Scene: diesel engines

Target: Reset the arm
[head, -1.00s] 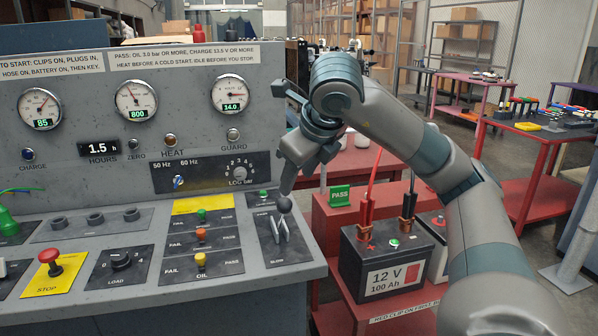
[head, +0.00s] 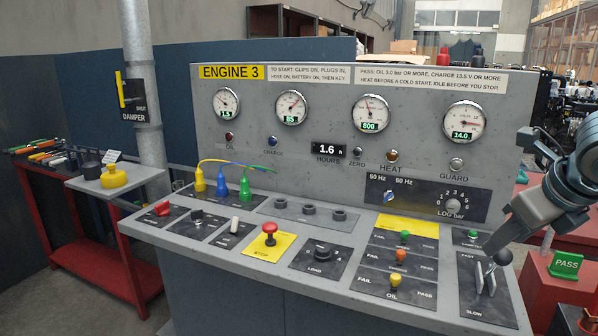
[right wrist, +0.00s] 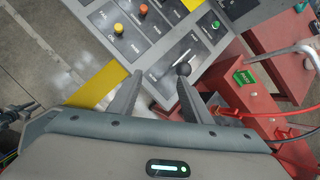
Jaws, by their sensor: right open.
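My right gripper (head: 505,238) is at the right end of the grey engine console (head: 330,215) in the head view. Its fingers are apart, beside and above the black ball-topped lever (head: 502,257) on the fast/slow panel. In the right wrist view, the lever's ball (right wrist: 183,69) shows between and beyond the open fingertips (right wrist: 158,90), and nothing is gripped. The ball looks close to one finger; I cannot tell whether they touch. My left gripper is not in view.
A red stand with a green PASS sign (head: 565,265) is right of the console. A red tool table (head: 80,200) and a metal pipe (head: 143,90) stand at the left. The console carries a red stop button (head: 269,228) and several gauges.

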